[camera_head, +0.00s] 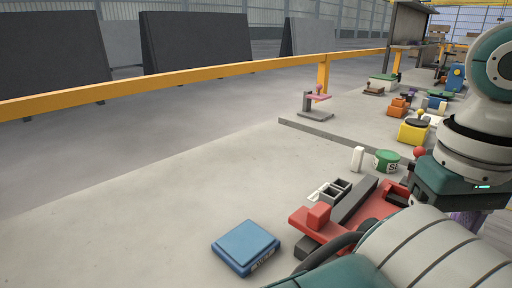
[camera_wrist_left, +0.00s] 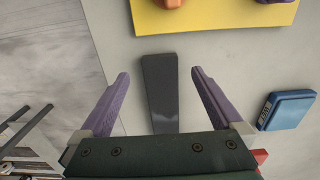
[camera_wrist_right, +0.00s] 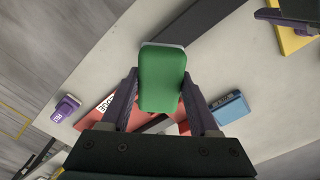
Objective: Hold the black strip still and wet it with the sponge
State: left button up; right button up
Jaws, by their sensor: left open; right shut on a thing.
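The black strip (camera_wrist_left: 160,90) lies flat on the pale slab in the left wrist view, with a lighter patch near its lower end. My left gripper (camera_wrist_left: 158,78) is open, its purple fingers on either side of the strip, apart from it. I cannot tell its height above the slab. In the right wrist view my right gripper (camera_wrist_right: 158,85) is shut on a green sponge (camera_wrist_right: 161,78) with a pale far edge. A dark strip (camera_wrist_right: 205,18) lies beyond the sponge there. The head view does not show the sponge; my arms cover part of the bench.
A blue block (camera_head: 245,246) sits on the slab beside a red fixture (camera_head: 318,214). A green tin (camera_head: 387,160) and a white bottle (camera_head: 357,158) stand behind. A yellow mat (camera_wrist_left: 215,18) lies past the strip. The slab's left part is clear.

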pick_arm(q)
jog(key=shift+f, duration=2.05)
grip_shut()
dwell(1.1)
